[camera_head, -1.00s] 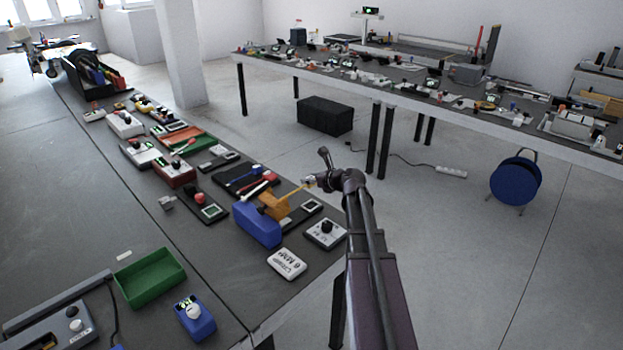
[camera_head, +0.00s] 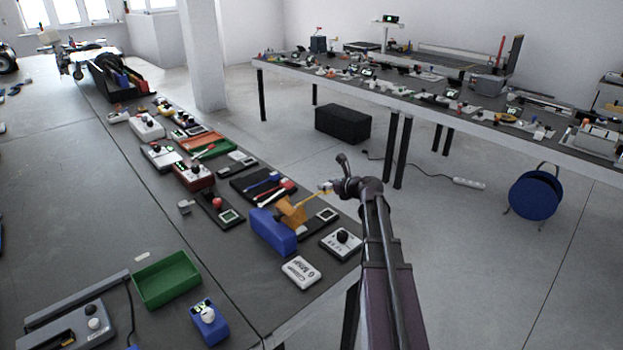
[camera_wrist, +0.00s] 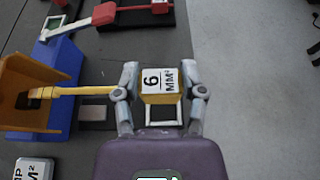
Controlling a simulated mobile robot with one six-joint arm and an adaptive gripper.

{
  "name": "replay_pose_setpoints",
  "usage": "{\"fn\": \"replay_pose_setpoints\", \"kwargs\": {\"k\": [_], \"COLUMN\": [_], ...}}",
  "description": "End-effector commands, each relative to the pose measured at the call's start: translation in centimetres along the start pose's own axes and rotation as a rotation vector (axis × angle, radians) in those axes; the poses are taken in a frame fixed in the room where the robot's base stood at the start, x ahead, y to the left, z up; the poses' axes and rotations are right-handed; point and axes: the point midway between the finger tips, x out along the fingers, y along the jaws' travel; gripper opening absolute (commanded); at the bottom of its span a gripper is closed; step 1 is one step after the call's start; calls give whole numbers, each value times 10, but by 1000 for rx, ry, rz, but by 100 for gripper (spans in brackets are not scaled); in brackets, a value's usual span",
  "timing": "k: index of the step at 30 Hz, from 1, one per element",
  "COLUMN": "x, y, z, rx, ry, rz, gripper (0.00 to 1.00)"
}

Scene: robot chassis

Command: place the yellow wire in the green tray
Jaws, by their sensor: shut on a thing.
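My gripper (camera_head: 326,188) is at the right edge of the near table. In the wrist view its two fingers (camera_wrist: 162,80) sit on either side of the yellow wire's block-shaped end, which has a white label reading "6 MM²". The yellow wire (camera_wrist: 80,91) runs left from there to an orange holder (camera_wrist: 32,85) on a blue box. In the head view the wire (camera_head: 312,194) meets the orange holder (camera_head: 292,212) on the blue box (camera_head: 272,232). The green tray (camera_head: 165,280) is at the near left and looks empty.
A white "6 mm²" box (camera_head: 301,272) and a knob device (camera_head: 341,243) lie near the table edge. A blue device (camera_head: 209,322) stands beside the tray. Red and blue wires (camera_head: 265,187) lie behind the holder. Bare table (camera_head: 90,235) lies left of the devices.

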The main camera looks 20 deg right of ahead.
Motion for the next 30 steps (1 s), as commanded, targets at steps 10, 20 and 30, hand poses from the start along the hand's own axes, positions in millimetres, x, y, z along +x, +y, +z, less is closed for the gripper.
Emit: {"fn": "replay_pose_setpoints", "kwargs": {"k": [10, 20, 30], "x": [-10, -30, -51], "y": [0, 0, 0], "z": [24, 73, 124], "rx": [0, 0, 0], "ry": [0, 0, 0], "rz": [0, 0, 0], "gripper": [0, 0, 0]}}
